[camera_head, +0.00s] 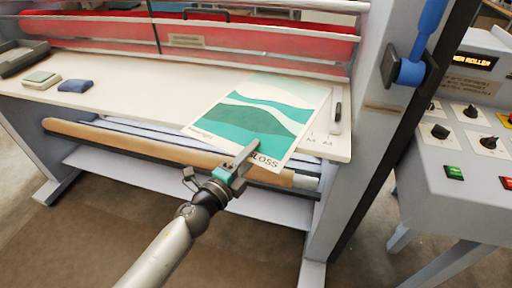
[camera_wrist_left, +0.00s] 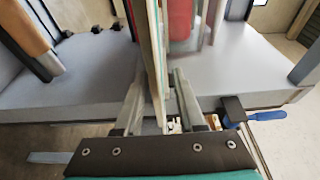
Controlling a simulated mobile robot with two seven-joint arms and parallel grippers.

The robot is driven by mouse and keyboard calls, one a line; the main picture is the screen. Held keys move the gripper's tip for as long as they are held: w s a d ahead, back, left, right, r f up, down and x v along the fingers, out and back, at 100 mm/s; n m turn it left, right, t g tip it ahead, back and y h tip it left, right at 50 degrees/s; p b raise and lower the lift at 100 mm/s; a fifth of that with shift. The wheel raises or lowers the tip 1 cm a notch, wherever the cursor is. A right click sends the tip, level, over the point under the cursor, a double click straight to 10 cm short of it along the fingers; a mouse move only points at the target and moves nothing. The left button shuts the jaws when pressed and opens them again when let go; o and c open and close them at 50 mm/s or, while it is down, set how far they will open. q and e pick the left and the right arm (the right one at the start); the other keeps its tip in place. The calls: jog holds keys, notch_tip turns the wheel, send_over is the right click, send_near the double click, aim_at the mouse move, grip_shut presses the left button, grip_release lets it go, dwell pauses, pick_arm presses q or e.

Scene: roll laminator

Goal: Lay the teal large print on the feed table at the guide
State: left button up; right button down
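The teal large print (camera_head: 262,112), a white sheet with teal wave bands, is over the right end of the pale feed table (camera_head: 140,84). Its near corner reaches past the table's front edge. I cannot tell whether the sheet touches the table or is just above it. My left gripper (camera_head: 243,158) is shut on the print's near edge. In the left wrist view the print (camera_wrist_left: 153,60) shows edge-on between the fingers (camera_wrist_left: 160,100). A small grey guide (camera_head: 336,118) stands at the table's right end, just right of the print. My right gripper is not in view.
Red rollers (camera_head: 100,32) run behind the table. Small pads, one green (camera_head: 39,78) and one blue (camera_head: 75,86), lie at the left. A tan roll (camera_head: 130,143) is below the front edge. A control panel (camera_head: 465,150) stands at right. The middle of the table is clear.

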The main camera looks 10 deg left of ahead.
pick_arm(q)
jog(key=shift+x, duration=1)
grip_shut()
dwell(0.9)
